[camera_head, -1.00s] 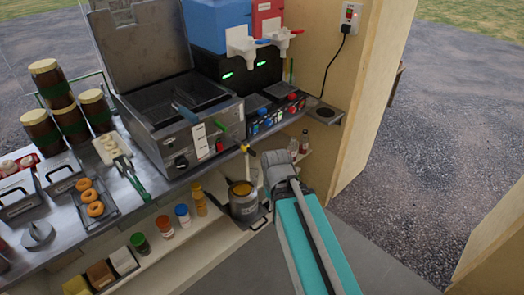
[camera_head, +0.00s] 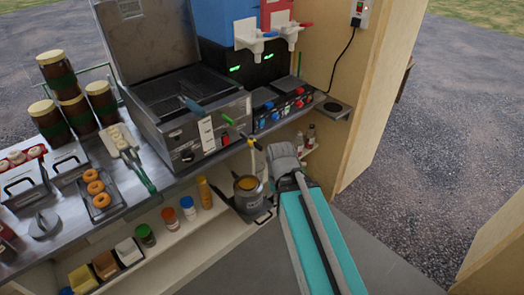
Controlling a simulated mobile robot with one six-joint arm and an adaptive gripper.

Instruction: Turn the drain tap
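The steel fryer (camera_head: 180,135) stands on the counter with its lid up and a basket in its well. The drain tap (camera_head: 255,143), with a yellow handle, sticks out at the fryer's lower right front corner. A thin pipe runs down from it towards a metal pot (camera_head: 248,204) of yellow-brown liquid on the lower level. My gripper (camera_head: 278,151) is just right of the tap, close to it in the picture. Its grey body faces the camera and hides its fingers, so I cannot tell whether it touches the tap or is open.
Right of the fryer are a control unit with coloured knobs (camera_head: 285,108) and drink dispensers with white taps (camera_head: 255,38). Bottles (camera_head: 204,190) and tubs (camera_head: 128,251) stand on the lower shelf. A wooden wall (camera_head: 375,95) rises right of my arm. Open floor lies in front.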

